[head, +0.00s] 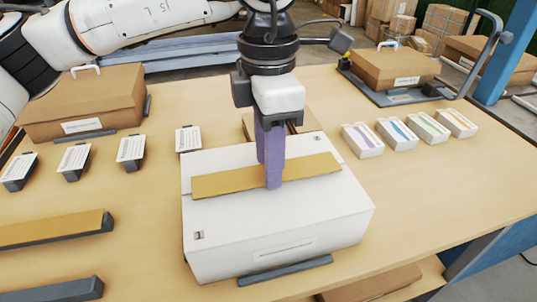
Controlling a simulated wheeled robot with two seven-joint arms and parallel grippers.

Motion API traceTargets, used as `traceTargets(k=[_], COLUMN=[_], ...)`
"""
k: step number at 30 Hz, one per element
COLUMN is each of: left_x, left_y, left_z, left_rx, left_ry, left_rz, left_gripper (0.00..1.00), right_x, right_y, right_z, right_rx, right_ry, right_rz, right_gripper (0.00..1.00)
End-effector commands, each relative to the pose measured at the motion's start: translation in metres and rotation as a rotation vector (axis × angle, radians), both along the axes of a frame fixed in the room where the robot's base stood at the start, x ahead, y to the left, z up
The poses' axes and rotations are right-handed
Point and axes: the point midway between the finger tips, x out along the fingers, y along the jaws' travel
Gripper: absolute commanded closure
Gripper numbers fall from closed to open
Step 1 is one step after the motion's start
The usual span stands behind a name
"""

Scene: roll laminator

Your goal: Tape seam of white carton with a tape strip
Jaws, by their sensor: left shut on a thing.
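The white carton (320,216) lies flat in the middle of the table, with a label on its front side. A yellow-brown tape strip (225,182) runs left to right across the middle of its top. My left gripper (272,180) points down from above with purple fingers and is shut on the tape strip near its middle. The strip is at or very close to the carton top; I cannot tell if it touches all along. My right gripper is out of view.
Brown cartons with handles stand at the back left (88,98) and back right (392,68). Several small white boxes (362,140) line the right, and small label holders (131,150) the left. Another yellow-brown strip (50,231) lies on a dark bar at the front left.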

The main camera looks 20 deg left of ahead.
Motion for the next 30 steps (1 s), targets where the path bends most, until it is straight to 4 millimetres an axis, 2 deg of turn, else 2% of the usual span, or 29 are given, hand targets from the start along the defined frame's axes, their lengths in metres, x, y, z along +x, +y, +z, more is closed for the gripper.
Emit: traceTargets(k=[11,12,15,21,24,30], left_x=[0.0006,0.0006,0.0007,0.0007,0.0006,0.0006], left_y=[-0.0008,-0.0008,-0.0009,-0.0009,-0.0009,-0.0009], left_z=[0.0,0.0,0.0,0.0001,0.0,0.0001], left_rx=[0.0,0.0,0.0,0.0,0.0,0.0], left_ry=[0.0,0.0,0.0,0.0,0.0,0.0], left_rz=[0.0,0.0,0.0,0.0,0.0,0.0], left_gripper=[0.84,0.57,0.42,0.42,0.29,0.29], right_x=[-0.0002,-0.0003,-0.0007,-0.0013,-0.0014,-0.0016], right_y=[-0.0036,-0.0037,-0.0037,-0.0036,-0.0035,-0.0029], right_z=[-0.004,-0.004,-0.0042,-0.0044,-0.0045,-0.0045], right_rx=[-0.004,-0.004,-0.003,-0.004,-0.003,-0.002], right_ry=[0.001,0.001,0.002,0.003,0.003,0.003], right_rz=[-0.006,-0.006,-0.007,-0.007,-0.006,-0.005], right_gripper=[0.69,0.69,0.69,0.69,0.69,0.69])
